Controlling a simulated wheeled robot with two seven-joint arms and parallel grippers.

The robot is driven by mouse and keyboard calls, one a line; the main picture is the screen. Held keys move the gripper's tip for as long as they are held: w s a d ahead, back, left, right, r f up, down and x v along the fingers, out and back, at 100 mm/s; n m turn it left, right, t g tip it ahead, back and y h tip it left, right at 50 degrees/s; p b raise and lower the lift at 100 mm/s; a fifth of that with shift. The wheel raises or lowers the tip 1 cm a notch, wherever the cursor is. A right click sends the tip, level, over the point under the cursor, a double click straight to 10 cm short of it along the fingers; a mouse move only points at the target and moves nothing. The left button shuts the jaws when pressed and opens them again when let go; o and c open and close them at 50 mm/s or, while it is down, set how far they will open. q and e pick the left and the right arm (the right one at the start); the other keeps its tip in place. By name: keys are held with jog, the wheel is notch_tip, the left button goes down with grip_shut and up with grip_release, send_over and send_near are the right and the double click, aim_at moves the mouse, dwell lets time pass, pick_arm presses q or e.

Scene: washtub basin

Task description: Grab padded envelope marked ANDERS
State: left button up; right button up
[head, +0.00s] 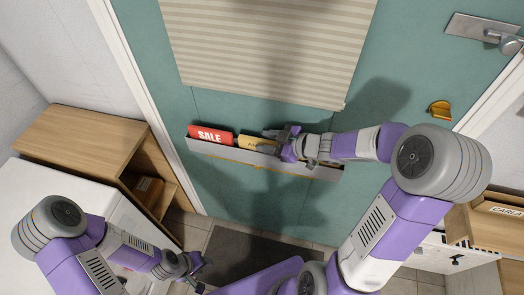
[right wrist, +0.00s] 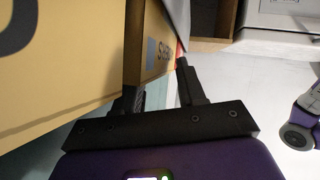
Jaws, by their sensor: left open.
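The padded envelope marked ANDERS (head: 257,143) is tan and stands in a narrow grey holder (head: 216,151) on the teal door. In the head view only the start of its lettering shows; my right gripper (head: 277,140) covers its right part. In the right wrist view, the fingers of my right gripper (right wrist: 158,92) stand apart, either side of a tan panel (right wrist: 153,45) with partly readable dark lettering. Whether they press on it I cannot tell. My left gripper (head: 197,269) is open and empty, low over the floor, away from the holder.
A red SALE item (head: 210,134) stands left of the envelope in the holder. A striped blind (head: 265,45) hangs above. A wooden shelf unit (head: 90,137) stands left, and a box marked CARLA (head: 505,211) lies right. A dark mat (head: 235,247) lies below the door.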

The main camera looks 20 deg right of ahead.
grip_shut()
